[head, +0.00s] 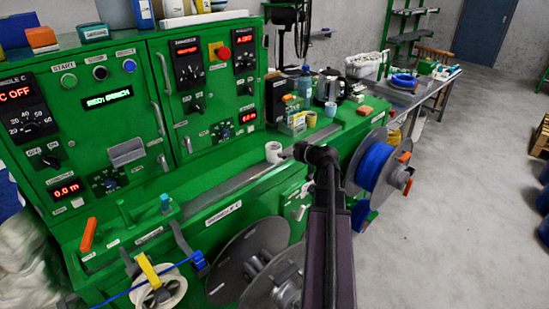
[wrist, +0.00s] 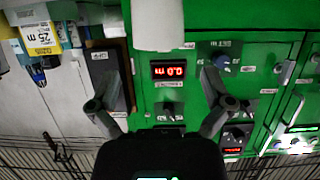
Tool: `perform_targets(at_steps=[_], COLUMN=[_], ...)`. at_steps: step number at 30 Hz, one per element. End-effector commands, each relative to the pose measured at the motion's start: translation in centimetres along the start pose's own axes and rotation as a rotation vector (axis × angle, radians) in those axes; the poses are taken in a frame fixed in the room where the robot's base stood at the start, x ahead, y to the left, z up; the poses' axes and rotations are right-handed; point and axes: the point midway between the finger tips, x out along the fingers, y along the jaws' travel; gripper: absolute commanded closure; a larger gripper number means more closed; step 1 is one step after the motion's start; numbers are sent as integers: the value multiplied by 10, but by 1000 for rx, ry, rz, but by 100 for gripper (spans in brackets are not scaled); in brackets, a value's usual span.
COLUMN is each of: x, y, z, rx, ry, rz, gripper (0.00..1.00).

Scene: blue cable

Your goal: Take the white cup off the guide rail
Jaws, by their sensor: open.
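The white cup (head: 273,151) stands on the grey guide rail (head: 235,182) along the front of the green machine in the head view. In the wrist view a white cylindrical shape, apparently the cup (wrist: 158,24), is at the top middle, cut off by the frame edge. My gripper (head: 291,153) is just right of the cup in the head view, small and dark, partly hidden by my arm. In the wrist view my gripper (wrist: 155,92) has its fingers wide apart with nothing between them. The cup appears beyond the fingertips; contact is not visible.
The green control panel (head: 105,115) rises behind the rail. A blue cable reel (head: 375,165) stands right of my arm. A kettle (head: 331,86), a bottle (head: 305,82) and small cups crowd the bench behind. The wrist view appears upside down, with panel displays behind the gripper.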

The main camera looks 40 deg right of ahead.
Motion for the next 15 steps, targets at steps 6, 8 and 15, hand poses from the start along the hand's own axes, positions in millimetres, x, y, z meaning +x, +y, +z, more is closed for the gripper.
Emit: perform_targets(at_steps=[6,8,15], x=[26,28,30], y=[1,0,0], z=[1,0,0], rx=[-1,-1,0], ry=[0,0,0], rz=[-1,0,0], gripper=[0,0,0])
